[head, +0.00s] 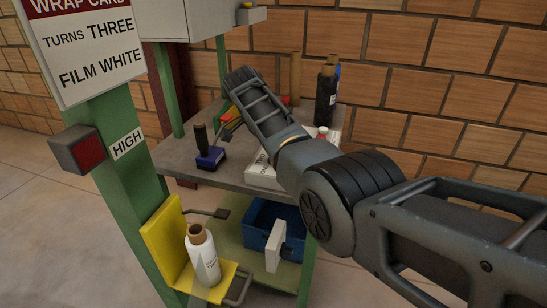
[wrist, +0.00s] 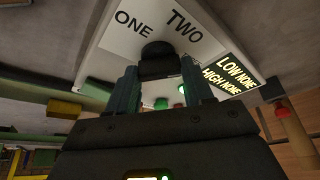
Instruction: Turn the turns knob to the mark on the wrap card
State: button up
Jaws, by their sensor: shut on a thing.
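The wrap card (head: 85,45) hangs at the upper left of the head view and reads "TURNS THREE" and "FILM WHITE". In the wrist view a dark turns knob (wrist: 157,60) sits on a pale panel (wrist: 108,42), with the marks "ONE" and "TWO" beside it. No "THREE" mark shows there, and I cannot make out where the knob points. My gripper (wrist: 160,76) is shut on the knob, one finger on each side. In the head view my arm reaches over the table to the panel's box, and the knob is hidden.
A lit display (wrist: 230,75) reads "LOW NONE" and "HIGH NONE", near a green light. The grey table (head: 225,178) holds dark rolls (head: 325,98) and a blue-based item (head: 210,158). Below are a blue crate (head: 257,236) and a white film roll (head: 203,262) on a yellow bracket.

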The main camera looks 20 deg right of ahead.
aim_at(264, 165)
jog(key=shift+m+b, duration=0.5)
jog(key=o, duration=1)
jog(key=shift+o, duration=0.2)
jog(key=v, duration=0.7)
jog(key=shift+r, duration=0.4)
jog(key=shift+a, duration=0.15)
